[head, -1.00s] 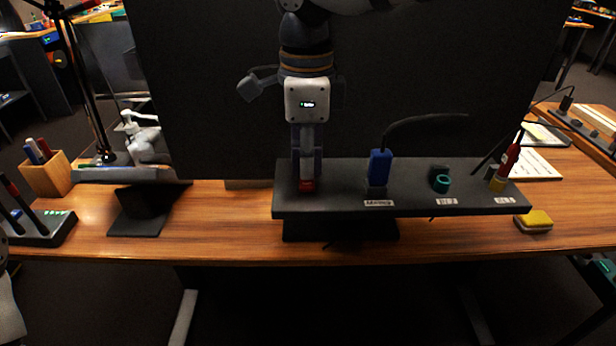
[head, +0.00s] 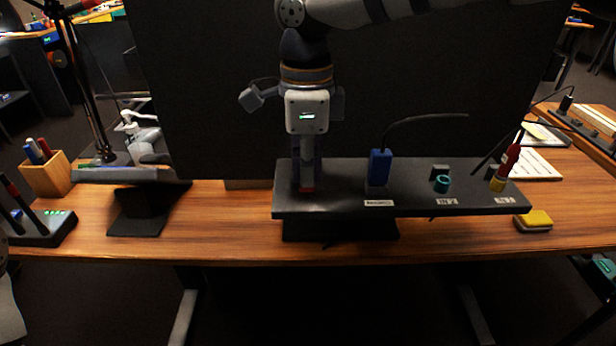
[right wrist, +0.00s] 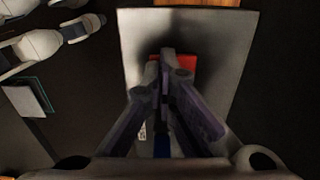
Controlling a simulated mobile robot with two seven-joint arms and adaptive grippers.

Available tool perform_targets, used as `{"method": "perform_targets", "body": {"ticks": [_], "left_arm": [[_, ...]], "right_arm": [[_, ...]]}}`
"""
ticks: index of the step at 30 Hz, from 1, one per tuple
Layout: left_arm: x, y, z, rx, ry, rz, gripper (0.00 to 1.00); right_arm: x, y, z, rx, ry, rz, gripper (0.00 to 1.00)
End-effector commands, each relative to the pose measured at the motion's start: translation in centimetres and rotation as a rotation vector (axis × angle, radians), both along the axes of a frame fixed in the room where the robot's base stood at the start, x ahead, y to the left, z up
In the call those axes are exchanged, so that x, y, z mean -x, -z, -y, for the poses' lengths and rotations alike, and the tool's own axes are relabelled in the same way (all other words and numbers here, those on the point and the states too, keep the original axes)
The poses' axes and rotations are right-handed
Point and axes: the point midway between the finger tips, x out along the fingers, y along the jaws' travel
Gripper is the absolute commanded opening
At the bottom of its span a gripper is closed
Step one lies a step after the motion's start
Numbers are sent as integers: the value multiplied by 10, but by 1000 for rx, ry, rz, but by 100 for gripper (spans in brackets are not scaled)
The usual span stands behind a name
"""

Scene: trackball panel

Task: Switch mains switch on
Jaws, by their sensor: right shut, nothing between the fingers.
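A red switch (head: 307,189) sits at the left end of the dark raised panel (head: 335,205); I take it as the mains switch. My right gripper (head: 306,182) points down with its shut fingertips over the switch. In the right wrist view the closed fingertips (right wrist: 167,54) cover part of the red switch (right wrist: 187,62), which shows on both sides of them. They look very close to it; I cannot tell whether they touch. The switch's on or off position is hidden. My left gripper is not in view.
A blue plug (head: 380,167) with a black cable stands right of the gripper. A teal ring (head: 442,184) and a red-and-yellow plug (head: 505,168) are farther right. A large dark screen (head: 220,90) rises behind. A yellow sponge (head: 534,219) lies right of the panel.

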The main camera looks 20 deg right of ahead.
Motion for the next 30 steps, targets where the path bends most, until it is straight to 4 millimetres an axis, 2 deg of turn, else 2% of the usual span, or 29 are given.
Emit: {"method": "perform_targets", "body": {"ticks": [12, 30], "left_arm": [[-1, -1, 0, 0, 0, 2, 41], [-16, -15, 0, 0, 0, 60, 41]], "right_arm": [[0, 3, 0, 0, 0, 1, 0], [0, -59, 0, -1, -1, 4, 0]]}}
